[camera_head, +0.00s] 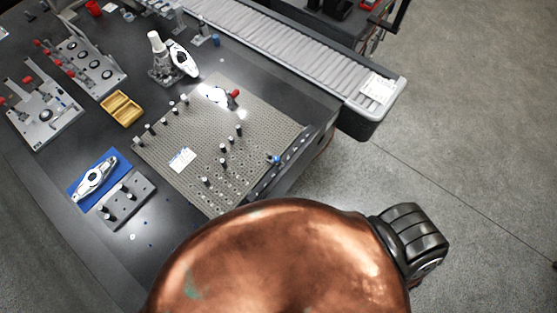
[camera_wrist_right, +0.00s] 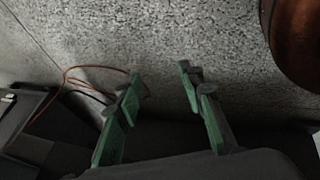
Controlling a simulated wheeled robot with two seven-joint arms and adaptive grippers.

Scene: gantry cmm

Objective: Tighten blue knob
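A small blue knob (camera_head: 276,159) sits at the right edge of the perforated fixture plate (camera_head: 205,155) in the head view. Its details are too small to make out. My right gripper (camera_wrist_right: 160,75) shows only in the right wrist view, with its two green fingers apart and nothing between them. My left gripper is in neither view.
The plate lies on a dark table (camera_head: 55,165), with several pins and a red-handled clamp (camera_head: 233,94) on it. A blue mat (camera_head: 75,187) and yellow tray (camera_head: 120,120) lie left. A conveyor (camera_head: 290,50) runs behind. Orange cables (camera_wrist_right: 85,68) cross the floor.

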